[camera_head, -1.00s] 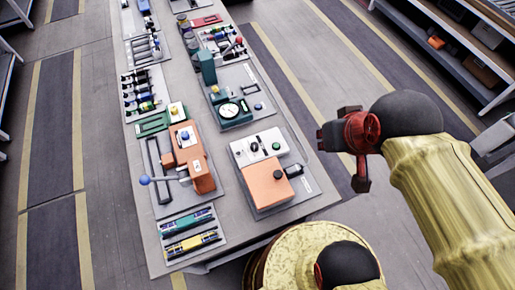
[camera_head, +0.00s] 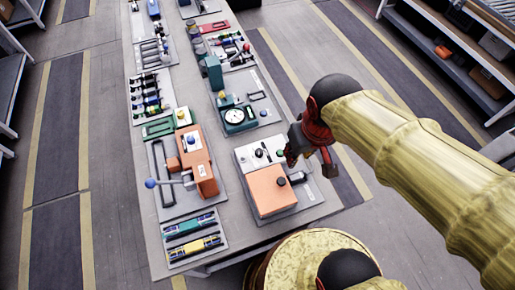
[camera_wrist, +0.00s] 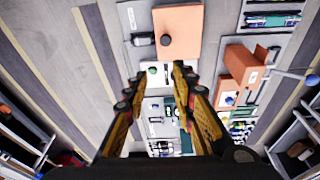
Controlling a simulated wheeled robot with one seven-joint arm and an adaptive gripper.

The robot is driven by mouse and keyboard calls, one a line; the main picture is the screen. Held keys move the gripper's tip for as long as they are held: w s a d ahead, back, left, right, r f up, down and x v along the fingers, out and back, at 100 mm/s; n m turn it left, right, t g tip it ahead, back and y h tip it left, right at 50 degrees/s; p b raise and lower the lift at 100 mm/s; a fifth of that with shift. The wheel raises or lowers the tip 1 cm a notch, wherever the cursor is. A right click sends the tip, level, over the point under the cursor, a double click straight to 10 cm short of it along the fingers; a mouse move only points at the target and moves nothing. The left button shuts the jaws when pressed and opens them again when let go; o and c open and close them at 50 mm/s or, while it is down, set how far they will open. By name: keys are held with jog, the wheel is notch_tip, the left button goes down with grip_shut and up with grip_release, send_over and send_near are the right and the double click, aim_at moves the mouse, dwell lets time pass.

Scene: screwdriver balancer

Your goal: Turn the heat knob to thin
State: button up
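An orange box machine with a white front panel stands on a grey plate at the near right of the bench; its orange part (camera_head: 272,190) has a black round knob (camera_head: 281,181) on top. The white panel (camera_head: 246,163) carries a small dark knob (camera_head: 259,153) and a green button (camera_head: 280,152). I cannot read labels, so I cannot tell which knob is for heat. My gripper (camera_head: 312,160) hangs above the panel's right side. In the wrist view its fingers (camera_wrist: 158,72) are apart and empty, with the green button (camera_wrist: 152,70) between the tips.
An orange machine (camera_head: 202,170) with a blue-ball lever (camera_head: 150,183) stands to the left. A green stand with a round dial (camera_head: 235,117) is behind. A tray with blue and yellow tools (camera_head: 192,244) lies at the near left. Shelves (camera_head: 470,60) are far right.

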jog(key=o, duration=0.4)
jog(key=w+a+f+n, duration=0.1)
jog(key=a+f, duration=0.1)
jog(key=w+a+f+n+g+h, duration=0.1)
jog(key=w+f+n, duration=0.1)
jog(key=f, duration=0.1)
jog(key=w+a+f+n+g+p, duration=0.1)
jog(key=w+a+f+n, duration=0.1)
jog(key=f, duration=0.1)
jog(key=shift+w+a+f+h, duration=0.15)
jog(key=shift+a+h, duration=0.15)
jog(key=shift+h, duration=0.1)
jog(key=n+h, duration=0.3)
jog(key=n, duration=0.7)
send_near(259, 151)
jog(key=s, duration=0.1)
jog(key=s+f, duration=0.1)
jog(key=s, duration=0.1)
jog(key=s+d+f, duration=0.1)
jog(key=shift+s+p, duration=0.2)
jog(key=shift+p, duration=0.2)
jog(key=w+f+n, duration=0.1)
jog(key=f, duration=0.1)
jog(key=w+d+f+n+b, duration=0.1)
jog(key=w+f+n, duration=0.1)
jog(key=w+d+f+n, duration=0.1)
jog(key=f, duration=0.1)
jog(key=shift+w+d+t+b, duration=0.1)
jog(key=shift+w+t+b, duration=0.2)
jog(key=c, duration=0.4)
